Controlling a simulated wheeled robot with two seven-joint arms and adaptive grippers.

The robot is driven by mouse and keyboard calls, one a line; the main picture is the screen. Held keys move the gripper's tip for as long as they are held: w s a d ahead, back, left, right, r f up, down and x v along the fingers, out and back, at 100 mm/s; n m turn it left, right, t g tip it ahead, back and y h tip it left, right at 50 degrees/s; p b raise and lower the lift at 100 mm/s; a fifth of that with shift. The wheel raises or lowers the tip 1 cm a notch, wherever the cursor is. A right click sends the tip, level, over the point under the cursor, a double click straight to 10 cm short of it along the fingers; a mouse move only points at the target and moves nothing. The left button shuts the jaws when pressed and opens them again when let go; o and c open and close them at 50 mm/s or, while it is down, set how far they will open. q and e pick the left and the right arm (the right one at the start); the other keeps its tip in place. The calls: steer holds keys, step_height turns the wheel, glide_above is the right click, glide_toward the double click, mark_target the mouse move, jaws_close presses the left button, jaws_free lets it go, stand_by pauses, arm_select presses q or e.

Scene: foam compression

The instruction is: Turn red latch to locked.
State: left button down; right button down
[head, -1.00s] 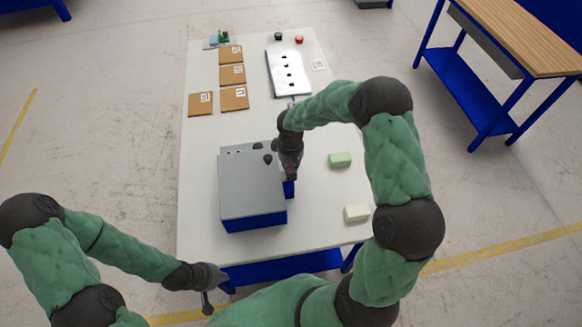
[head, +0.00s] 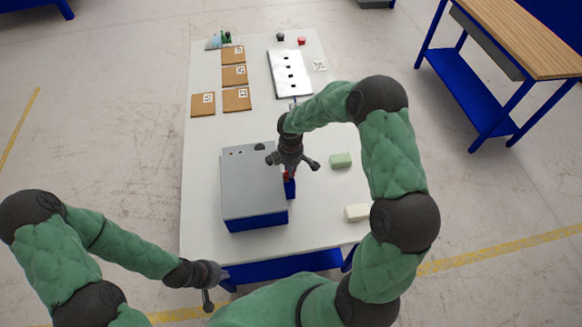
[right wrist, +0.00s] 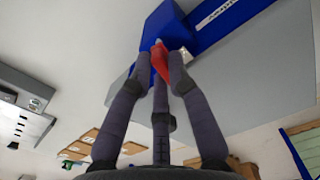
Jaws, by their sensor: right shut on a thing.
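The red latch (right wrist: 160,62) is on the blue side of the grey-topped box, mostly between my fingers in the right wrist view. A little red of it also shows in the head view (head: 287,175). The grey and blue box (head: 252,185) stands on the near part of the white table. My right gripper (right wrist: 160,70) is shut on the red latch; in the head view it is at the box's right side (head: 291,166). My left gripper (head: 215,287) is empty with its fingers apart, in front of the table's near edge. The latch's exact angle is partly hidden.
A pale green block (head: 341,160) and a cream block (head: 357,212) lie right of the box. Several brown cards (head: 235,76) and a silver plate with dark holes (head: 284,86) are farther back. A black button (head: 280,37) and a red button (head: 301,41) are at the far edge.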

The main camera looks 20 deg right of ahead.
steer(key=shift+n, duration=1.1)
steer(key=shift+p, duration=0.3)
steer(key=c, duration=1.2)
jaws_free()
steer(key=shift+r, duration=0.1)
step_height(320, 180, up, 12)
steer(key=shift+f, duration=0.1)
